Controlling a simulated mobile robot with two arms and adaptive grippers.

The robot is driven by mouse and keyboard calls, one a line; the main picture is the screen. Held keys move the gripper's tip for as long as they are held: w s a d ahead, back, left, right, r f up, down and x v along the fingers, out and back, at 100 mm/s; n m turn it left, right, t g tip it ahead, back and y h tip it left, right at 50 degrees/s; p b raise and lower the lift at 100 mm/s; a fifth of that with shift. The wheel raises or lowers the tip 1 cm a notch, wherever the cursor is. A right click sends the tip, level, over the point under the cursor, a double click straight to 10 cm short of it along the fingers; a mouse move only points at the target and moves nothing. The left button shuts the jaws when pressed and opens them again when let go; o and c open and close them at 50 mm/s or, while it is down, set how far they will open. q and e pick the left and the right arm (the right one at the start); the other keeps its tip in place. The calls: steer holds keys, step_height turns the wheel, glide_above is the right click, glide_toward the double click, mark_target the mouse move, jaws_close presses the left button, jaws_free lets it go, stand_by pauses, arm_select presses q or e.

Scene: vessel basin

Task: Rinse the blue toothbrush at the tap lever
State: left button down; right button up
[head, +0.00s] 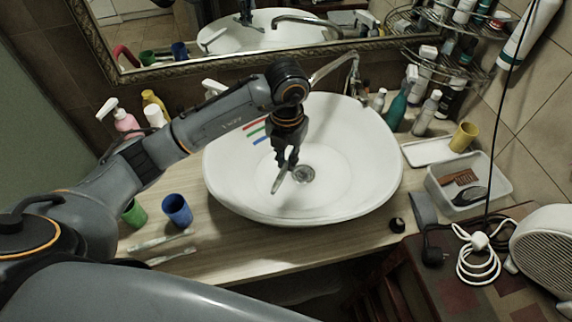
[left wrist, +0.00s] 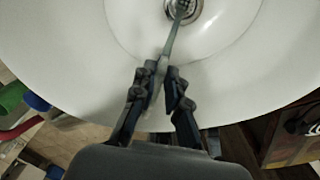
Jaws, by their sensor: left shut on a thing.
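My left gripper (head: 287,160) is shut on a thin toothbrush (head: 277,184) above the white basin (head: 370,185). In the left wrist view the toothbrush (left wrist: 171,42) sticks out between the fingertips (left wrist: 164,76), its far end overlapping the drain (left wrist: 186,8). It looks grey-green there; I cannot confirm blue. Whether it touches the basin is unclear. The metal tap (head: 335,67) rises behind the basin, right of my gripper, its spout reaching left. I see no clear water stream. My right gripper is not in view.
A blue cup (head: 177,210), a green cup (head: 134,213) and two pale toothbrushes (head: 160,241) are on the counter at left. Bottles (head: 400,100) crowd the back right. A clear box (head: 470,195) and a yellow cup (head: 463,137) stand at right. A mirror (head: 250,35) hangs behind.

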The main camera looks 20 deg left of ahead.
arm_select(q)
steer(key=w+a+f+b, duration=0.2)
steer(key=w+b, duration=0.3)
steer(key=w, duration=0.5)
steer(key=shift+w+a, duration=0.35)
steer(key=shift+a, duration=0.05)
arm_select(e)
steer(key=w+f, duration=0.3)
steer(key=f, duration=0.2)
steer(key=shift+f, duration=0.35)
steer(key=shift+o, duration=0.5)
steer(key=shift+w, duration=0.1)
